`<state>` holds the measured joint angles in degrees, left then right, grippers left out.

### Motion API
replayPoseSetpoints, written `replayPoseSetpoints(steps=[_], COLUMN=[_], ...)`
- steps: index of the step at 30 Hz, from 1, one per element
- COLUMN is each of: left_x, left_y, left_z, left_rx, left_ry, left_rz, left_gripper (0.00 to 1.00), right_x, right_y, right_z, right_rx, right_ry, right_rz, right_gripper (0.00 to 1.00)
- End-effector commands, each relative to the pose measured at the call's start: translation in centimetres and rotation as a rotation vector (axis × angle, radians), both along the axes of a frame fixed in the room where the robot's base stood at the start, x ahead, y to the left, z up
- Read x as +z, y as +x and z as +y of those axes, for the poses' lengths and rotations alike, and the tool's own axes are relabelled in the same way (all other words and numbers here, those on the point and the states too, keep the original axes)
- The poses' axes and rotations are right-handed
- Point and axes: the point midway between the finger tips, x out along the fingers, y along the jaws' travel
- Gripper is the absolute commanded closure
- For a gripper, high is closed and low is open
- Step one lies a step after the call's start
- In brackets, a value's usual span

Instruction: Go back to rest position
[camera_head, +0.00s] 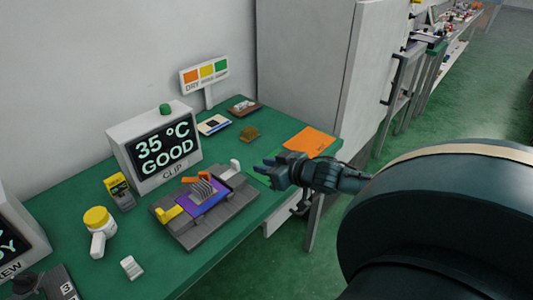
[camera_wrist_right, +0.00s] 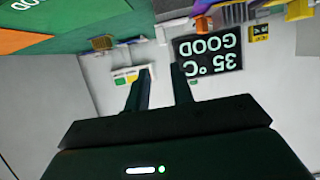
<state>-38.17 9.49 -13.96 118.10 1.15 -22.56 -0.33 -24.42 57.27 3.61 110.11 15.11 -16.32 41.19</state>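My right gripper (camera_head: 265,174) is open and empty in the head view. It hovers near the right front edge of the green table (camera_head: 225,240), to the right of the grey clip fixture (camera_head: 215,222) and apart from it. In the right wrist view its two fingers (camera_wrist_right: 160,80) stand apart with nothing between them. The fixture carries a purple block (camera_head: 211,202), a yellow lever (camera_head: 168,214), an orange part (camera_head: 195,180) and a white part (camera_head: 235,166). My left gripper does not show in either view.
A display (camera_head: 166,148) reading "35 °C GOOD" stands behind the fixture. A yellow-topped white button post (camera_head: 97,230) is at left. An orange sheet (camera_head: 309,141) lies beyond my right gripper. A tall grey cabinet (camera_head: 320,70) stands behind. Green floor (camera_head: 455,110) is open at right.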

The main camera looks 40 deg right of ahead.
Motion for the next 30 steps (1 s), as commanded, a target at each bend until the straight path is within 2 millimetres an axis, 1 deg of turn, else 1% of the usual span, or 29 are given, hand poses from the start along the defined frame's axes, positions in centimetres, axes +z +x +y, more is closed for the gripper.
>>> replayPoseSetpoints(steps=[13,15,17,20,21,23,24,26,27,29,30], left_x=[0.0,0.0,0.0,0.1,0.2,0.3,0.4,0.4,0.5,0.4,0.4], left_y=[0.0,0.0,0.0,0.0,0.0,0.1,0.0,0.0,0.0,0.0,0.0], left_z=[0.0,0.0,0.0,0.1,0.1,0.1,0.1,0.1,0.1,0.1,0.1], left_rx=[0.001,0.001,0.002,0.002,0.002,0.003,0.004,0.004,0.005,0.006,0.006], left_ry=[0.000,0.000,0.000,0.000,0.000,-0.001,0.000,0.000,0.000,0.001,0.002], left_rz=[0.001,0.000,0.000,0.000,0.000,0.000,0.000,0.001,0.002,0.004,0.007], left_gripper=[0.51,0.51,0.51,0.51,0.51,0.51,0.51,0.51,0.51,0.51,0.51], right_x=[0.0,-0.5,-1.5,-4.7,-6.4,-8.8,-10.2,-11.8,-12.6,-13.4,-13.7], right_y=[0.0,-0.2,-0.8,-3.0,-4.2,-6.3,-7.7,-9.6,-10.8,-12.4,-13.3], right_z=[0.0,0.3,0.9,3.5,5.0,7.9,10.0,13.3,15.4,18.6,20.5], right_rx=[0.000,0.001,0.005,0.023,0.034,0.055,0.072,0.098,0.115,0.140,0.154], right_ry=[0.001,0.002,0.004,0.008,0.007,0.009,0.009,0.009,0.009,0.010,0.011], right_rz=[0.000,0.005,0.018,0.060,0.081,0.114,0.134,0.159,0.173,0.190,0.197], right_gripper=[0.76,0.76,0.76,0.76,0.76,0.76,0.76,0.76,0.76,0.76,0.76])
